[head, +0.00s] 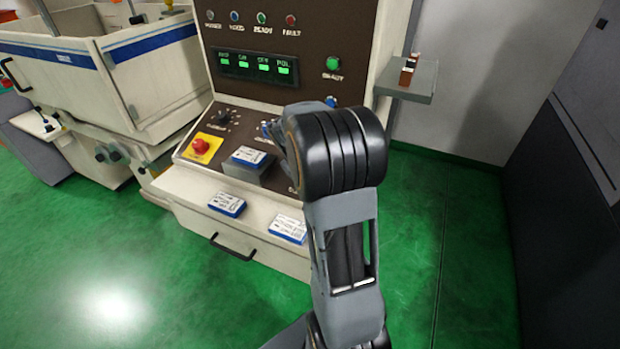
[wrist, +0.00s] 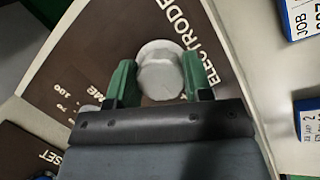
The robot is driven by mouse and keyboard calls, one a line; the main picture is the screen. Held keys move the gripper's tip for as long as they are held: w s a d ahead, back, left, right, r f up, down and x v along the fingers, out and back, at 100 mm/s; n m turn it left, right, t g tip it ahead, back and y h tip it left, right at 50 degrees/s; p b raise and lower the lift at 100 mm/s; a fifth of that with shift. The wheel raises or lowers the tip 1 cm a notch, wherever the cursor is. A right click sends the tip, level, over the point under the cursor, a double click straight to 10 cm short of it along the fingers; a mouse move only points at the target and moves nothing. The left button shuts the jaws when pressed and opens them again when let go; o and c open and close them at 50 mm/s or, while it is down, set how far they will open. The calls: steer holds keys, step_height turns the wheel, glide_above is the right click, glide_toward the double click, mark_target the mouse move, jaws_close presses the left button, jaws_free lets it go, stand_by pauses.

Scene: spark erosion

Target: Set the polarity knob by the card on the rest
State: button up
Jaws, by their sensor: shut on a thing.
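In the wrist view my gripper (wrist: 159,82) has its two green fingers shut on a round pale knob (wrist: 160,62). The knob stands on a dark brown panel (wrist: 95,50). Lettering reading ELECTRODE runs up beside the knob, and smaller marks lie on its other side. I cannot read the knob's pointer position. In the head view my arm hides the gripper tips and this knob. A blue and white card (head: 249,156) lies on a dark raised rest (head: 247,174) on the console. Its writing is too small to read here.
Two more cards lie on the console's front ledge, one at left (head: 227,204) and one at right (head: 289,229). A red emergency button (head: 200,149) on yellow sits at left. A dark dial (head: 225,117) is above. A grey side shelf (head: 412,82) holds a small object.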

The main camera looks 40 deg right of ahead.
steer(key=shift+s+f, duration=0.15)
steer(key=shift+f, duration=0.15)
steer(key=o, duration=0.7)
steer(key=shift+a, duration=0.15)
steer(key=shift+o, duration=1.1)
steer(key=shift+d, duration=0.2)
steer(key=shift+r, duration=0.1)
steer(key=shift+w+r, duration=0.15)
steer(key=shift+w, duration=0.05)
steer(key=shift+w+a+r, duration=0.1)
steer(key=shift+a+r, duration=0.05)
steer(key=shift+r, duration=0.15)
steer(key=v, duration=1.3)
steer(key=shift+b, duration=0.4)
